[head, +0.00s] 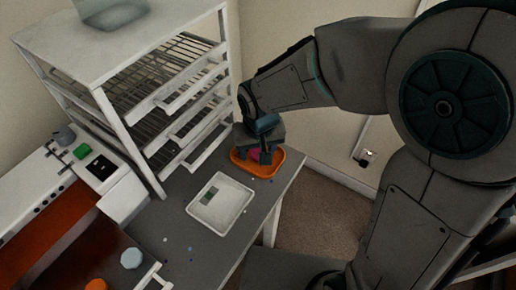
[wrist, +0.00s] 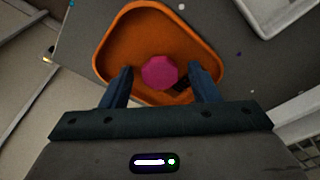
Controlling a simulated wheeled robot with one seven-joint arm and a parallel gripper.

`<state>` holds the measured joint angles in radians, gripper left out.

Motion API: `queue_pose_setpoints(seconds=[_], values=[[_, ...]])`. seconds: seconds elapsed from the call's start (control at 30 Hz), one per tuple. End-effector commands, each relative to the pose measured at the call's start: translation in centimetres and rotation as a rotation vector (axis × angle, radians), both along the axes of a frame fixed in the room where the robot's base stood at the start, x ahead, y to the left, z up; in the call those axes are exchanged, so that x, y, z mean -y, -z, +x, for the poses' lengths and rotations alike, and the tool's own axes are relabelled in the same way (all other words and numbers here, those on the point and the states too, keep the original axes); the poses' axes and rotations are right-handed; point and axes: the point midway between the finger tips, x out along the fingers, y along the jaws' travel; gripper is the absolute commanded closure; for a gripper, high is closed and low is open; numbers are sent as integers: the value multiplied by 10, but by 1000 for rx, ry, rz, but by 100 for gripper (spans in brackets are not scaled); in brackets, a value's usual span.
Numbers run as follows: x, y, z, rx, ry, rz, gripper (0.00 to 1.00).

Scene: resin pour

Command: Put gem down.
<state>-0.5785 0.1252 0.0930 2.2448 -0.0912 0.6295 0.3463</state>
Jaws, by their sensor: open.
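The gem is a faceted magenta piece (wrist: 160,72). In the wrist view it lies in an orange tray (wrist: 206,30) with rounded corners. My gripper (wrist: 161,76) is open, with one dark finger on each side of the gem and a gap showing beside it. In the head view my gripper (head: 260,150) is over the orange tray (head: 297,160) at the far corner of the grey table. The gem (head: 256,155) is partly hidden there by my gripper.
A white tray (head: 232,212) with small grey-green pieces lies on the table near the orange tray. A white drawer rack (head: 135,140) stands to the left. Small bits are scattered on the grey table (head: 185,225). A wall socket (head: 365,158) is at the right.

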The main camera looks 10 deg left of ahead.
Motion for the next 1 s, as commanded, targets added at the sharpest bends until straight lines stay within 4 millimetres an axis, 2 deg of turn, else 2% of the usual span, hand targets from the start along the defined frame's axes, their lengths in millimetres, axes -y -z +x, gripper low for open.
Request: queue_pose_setpoints(seconds=[0.17, 0.5, 0.63, 0.8, 1.0], values=[[0, -12, 0, 3, 1, 3, 45], [4, -83, -10, 6, 1, 4, 45], [5, -104, -13, 3, 0, 2, 45], [7, -119, -16, 2, 0, 1, 45], [8, -122, -17, 0, 1, 0, 45]])
